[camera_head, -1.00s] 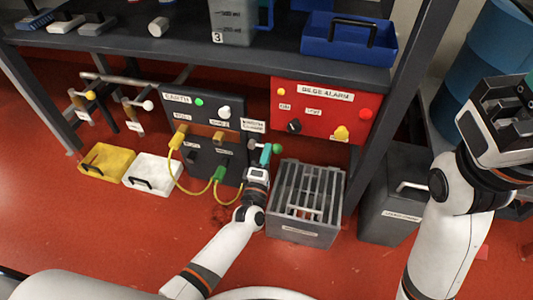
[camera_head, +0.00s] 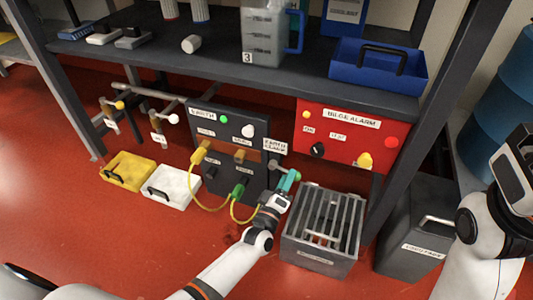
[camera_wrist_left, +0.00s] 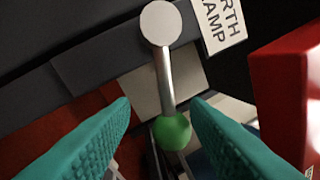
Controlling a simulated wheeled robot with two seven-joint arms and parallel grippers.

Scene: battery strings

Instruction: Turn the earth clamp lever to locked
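The earth clamp lever is a metal rod (camera_wrist_left: 166,78) with a pale round pivot (camera_wrist_left: 161,22) and a green ball knob (camera_wrist_left: 171,132) at its lower end in the left wrist view. In the head view it sits below the earth clamp label (camera_head: 276,146), partly hidden by my gripper. My left gripper (camera_head: 289,181) is open, its teal fingers on either side of the green knob, with visible gaps in the left wrist view (camera_wrist_left: 160,122). My right arm is at the right edge of the head view; its fingertips are out of frame.
The red bilge alarm box (camera_head: 341,152) is just right of the lever. A grey slatted crate (camera_head: 309,250) stands close beside my left gripper. Yellow cables (camera_head: 207,208) run to the earth panel (camera_head: 231,158) on the left. A dark shelf (camera_head: 170,70) overhangs all this.

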